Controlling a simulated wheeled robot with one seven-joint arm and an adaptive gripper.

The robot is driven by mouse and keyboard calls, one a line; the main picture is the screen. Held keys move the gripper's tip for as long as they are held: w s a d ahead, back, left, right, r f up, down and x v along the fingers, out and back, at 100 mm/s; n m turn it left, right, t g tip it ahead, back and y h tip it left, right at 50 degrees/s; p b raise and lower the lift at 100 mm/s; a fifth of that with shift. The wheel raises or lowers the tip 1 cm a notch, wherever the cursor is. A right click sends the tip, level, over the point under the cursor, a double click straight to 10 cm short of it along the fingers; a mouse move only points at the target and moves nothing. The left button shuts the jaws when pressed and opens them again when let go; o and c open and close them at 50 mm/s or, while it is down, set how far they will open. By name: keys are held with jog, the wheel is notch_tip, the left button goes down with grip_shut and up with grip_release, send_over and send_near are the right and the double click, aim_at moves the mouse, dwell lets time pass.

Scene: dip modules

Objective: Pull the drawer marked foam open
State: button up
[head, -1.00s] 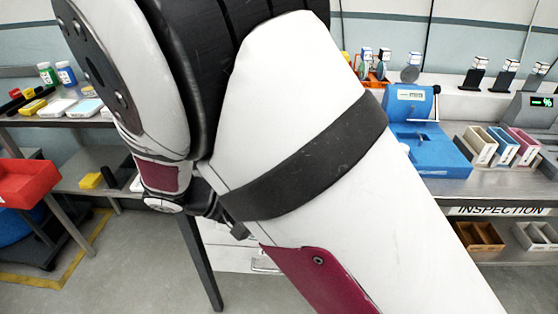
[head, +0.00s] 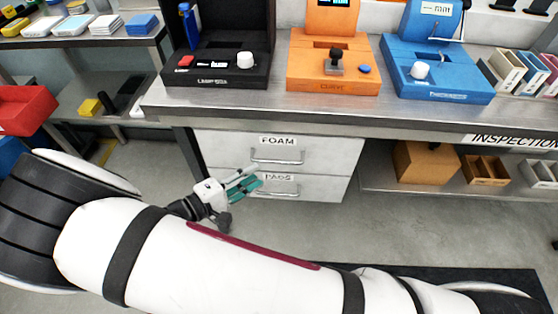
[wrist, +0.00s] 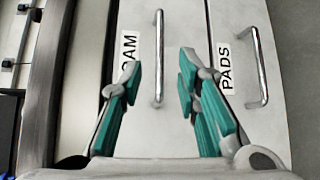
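The drawer marked FOAM (head: 225,146) is the upper of two white drawer fronts under the bench, and it looks shut. Its bar handle (head: 278,157) sits below the label. In the wrist view the foam drawer's handle (wrist: 158,58) stands upright between and beyond my fingertips, not touching them. The finger at left partly covers the FOAM label (wrist: 129,55). The drawer marked PADS (head: 325,188) is below, also shut, with its own handle (wrist: 253,65). My gripper (head: 250,182) is open and empty in front of the drawers; teal pads line its fingers (wrist: 160,85).
The steel bench (head: 300,112) above carries a black station (head: 225,75), an orange station (head: 330,85) and a blue station (head: 440,85). A table leg (head: 190,160) stands left of the drawers. Brown bins (head: 425,160) sit on the low shelf at right.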

aim_at(279, 162)
jog(key=x, duration=0.9)
jog(key=shift+w+d+f, duration=0.1)
jog(key=shift+w+d, duration=0.1)
jog(key=shift+d, duration=0.15)
grip_shut()
